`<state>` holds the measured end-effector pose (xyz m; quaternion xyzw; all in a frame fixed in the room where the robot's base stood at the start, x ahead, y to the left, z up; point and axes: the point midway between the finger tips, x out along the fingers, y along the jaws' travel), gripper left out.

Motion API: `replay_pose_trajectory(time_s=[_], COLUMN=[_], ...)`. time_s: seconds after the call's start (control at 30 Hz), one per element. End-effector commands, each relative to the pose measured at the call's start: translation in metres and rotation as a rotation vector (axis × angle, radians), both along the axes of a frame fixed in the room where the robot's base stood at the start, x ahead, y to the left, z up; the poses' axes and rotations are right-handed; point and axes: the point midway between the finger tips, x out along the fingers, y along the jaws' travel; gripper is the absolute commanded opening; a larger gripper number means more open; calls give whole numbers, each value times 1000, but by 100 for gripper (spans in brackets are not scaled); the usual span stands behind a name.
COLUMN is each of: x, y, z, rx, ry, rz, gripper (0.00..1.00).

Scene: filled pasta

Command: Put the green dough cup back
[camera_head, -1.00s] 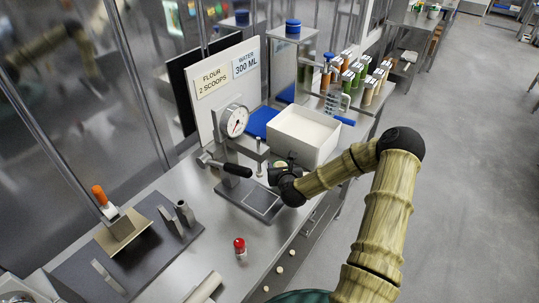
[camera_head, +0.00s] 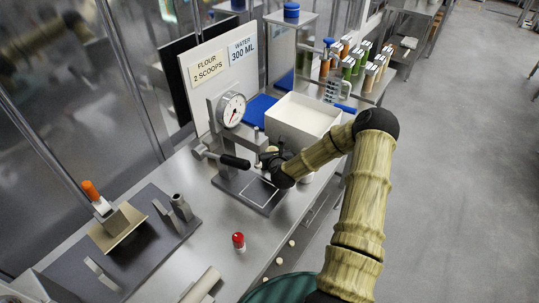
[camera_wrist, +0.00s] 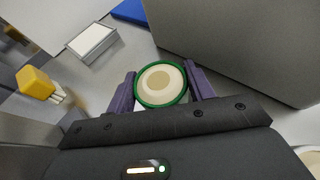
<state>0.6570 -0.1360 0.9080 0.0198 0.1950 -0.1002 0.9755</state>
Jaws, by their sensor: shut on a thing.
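The green dough cup (camera_wrist: 161,84) shows in the wrist view as a green ring around a pale, round filling. It sits upright between the two purple fingers of my gripper (camera_wrist: 161,90), which are shut on it. In the head view my gripper (camera_head: 268,156) is beside the dial press, above its base plate and left of the big white bin. The cup is mostly hidden there by my wrist. I cannot tell how high it is above the surface.
The dial press (camera_head: 231,110) with its black handle (camera_head: 235,161) stands close left of my gripper. The white bin (camera_head: 303,122) is close on the right. A red-topped shaker (camera_head: 238,242) stands on the counter in front. Spice jars (camera_head: 358,62) stand behind.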

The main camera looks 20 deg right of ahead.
Motion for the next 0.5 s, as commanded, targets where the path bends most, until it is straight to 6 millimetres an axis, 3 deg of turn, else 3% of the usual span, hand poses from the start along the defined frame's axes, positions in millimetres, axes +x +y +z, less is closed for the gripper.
replay_pose_trajectory(time_s=[0.37, 0.4, 0.5], x=[1, 1, 1], y=[4, 4, 4], z=[-4, -4, -3], rx=[0, 0, 0], ry=[-2, -1, -1], rz=[6, 6, 6], gripper=[23, 57, 75])
